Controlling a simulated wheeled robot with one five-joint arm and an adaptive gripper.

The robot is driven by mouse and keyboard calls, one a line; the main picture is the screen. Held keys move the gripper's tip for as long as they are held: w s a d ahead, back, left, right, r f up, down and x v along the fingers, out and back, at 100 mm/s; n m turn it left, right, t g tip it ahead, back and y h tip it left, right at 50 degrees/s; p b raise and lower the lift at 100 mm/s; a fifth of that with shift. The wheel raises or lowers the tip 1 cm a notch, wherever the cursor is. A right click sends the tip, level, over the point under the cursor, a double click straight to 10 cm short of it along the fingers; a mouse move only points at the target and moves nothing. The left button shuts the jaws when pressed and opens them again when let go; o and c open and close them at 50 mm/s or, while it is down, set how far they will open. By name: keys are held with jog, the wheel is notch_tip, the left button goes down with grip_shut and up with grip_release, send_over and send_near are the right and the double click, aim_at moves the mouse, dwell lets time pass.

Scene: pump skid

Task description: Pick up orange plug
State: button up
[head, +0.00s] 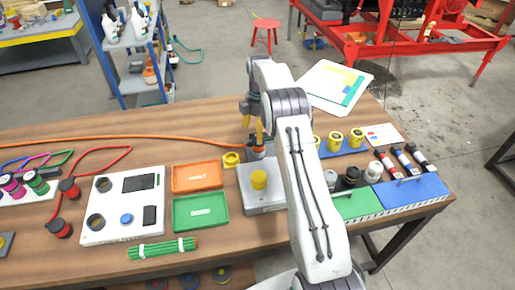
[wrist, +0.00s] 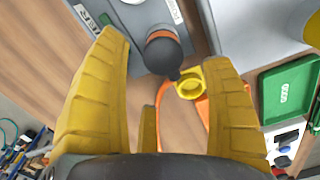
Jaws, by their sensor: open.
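The orange plug (wrist: 163,50) shows in the wrist view as a dark rounded body with an orange band, at the edge of a grey labelled surface (wrist: 135,14). My gripper (wrist: 168,62) is open, its two yellow fingers apart on either side of the plug. I cannot tell whether they touch it. In the head view my gripper (head: 253,121) is over the bench, near the end of an orange cable (head: 150,137). There my arm and fingers hide much of the plug's area.
A yellow ring (wrist: 189,83) lies close to the plug. An orange tray (head: 198,177), a green tray (head: 201,211) and a grey box with a yellow knob (head: 259,180) stand nearby. Several yellow cups (head: 335,140) and bottles are right of my arm. Bare wood shows at the left back.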

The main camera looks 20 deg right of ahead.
jog(key=shift+s+a+f+p, duration=0.1)
jog(key=shift+f+p, duration=0.2)
jog(key=shift+f, duration=1.1)
jog(key=shift+s+a+f+p, duration=0.1)
jog(key=shift+f+p, duration=0.2)
jog(key=shift+f, duration=1.1)
jog(key=shift+c, duration=0.2)
jog(key=c, duration=1.3)
jog(key=shift+r, duration=0.15)
jog(key=shift+w+r, duration=0.1)
jog(key=shift+r, duration=0.5)
notch_tip(320, 180, up, 2)
jog(key=shift+r+b, duration=0.25)
jog(key=shift+b, duration=0.3)
jog(key=s+d+r+b, duration=0.1)
jog(key=s+d+r, duration=0.3)
jog(key=s+d, duration=0.1)
jog(key=s+d+r+b, duration=0.1)
jog(key=s+d+r, duration=0.2)
jog(key=shift+s+d+b, duration=0.1)
jog(key=shift+s+b, duration=0.15)
jog(key=shift+b, duration=0.05)
